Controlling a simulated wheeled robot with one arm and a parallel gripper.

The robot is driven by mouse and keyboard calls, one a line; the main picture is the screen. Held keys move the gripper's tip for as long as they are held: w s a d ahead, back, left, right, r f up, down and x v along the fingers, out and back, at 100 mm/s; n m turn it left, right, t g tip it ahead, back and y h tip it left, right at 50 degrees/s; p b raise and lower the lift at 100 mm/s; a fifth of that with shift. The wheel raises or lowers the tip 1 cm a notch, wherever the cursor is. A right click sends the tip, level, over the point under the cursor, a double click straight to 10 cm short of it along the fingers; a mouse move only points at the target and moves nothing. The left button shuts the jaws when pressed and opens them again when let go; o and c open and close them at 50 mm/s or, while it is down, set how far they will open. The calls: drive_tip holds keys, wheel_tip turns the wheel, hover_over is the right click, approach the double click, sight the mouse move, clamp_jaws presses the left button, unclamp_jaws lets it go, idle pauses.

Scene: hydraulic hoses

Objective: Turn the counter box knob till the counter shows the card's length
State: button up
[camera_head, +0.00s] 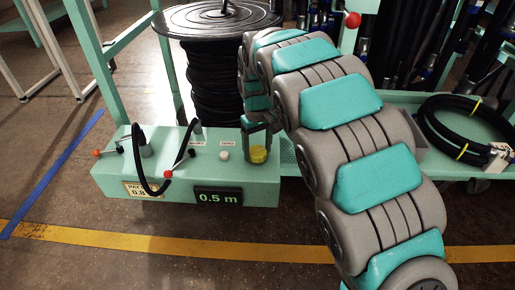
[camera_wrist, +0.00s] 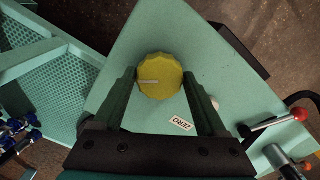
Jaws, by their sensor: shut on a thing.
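The yellow knob (camera_head: 257,154) sits on top of the green counter box (camera_head: 105,180), at its right end. It also shows in the wrist view (camera_wrist: 160,76), with a pale pointer line toward its left side. My gripper (camera_head: 258,140) reaches down from above, and its two fingers are shut on the knob, one on each side. The counter display (camera_head: 218,197) on the box front reads 0.5 m in green. The card (camera_head: 143,189) is on the box front to the left. It shows 0.8, and the rest is partly hidden by a black hose loop.
A white button (camera_head: 224,155) sits left of the knob, near a ZERO label (camera_wrist: 181,123). Red-tipped levers (camera_head: 168,173) and a black hose loop (camera_head: 140,160) stand on the box's left half. A black hose reel (camera_head: 215,70) is behind. A coiled hose (camera_head: 470,125) lies on the right shelf.

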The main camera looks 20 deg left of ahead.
sight(257, 151)
drive_tip(key=o, duration=1.3)
drive_tip(key=shift+r, duration=3.9)
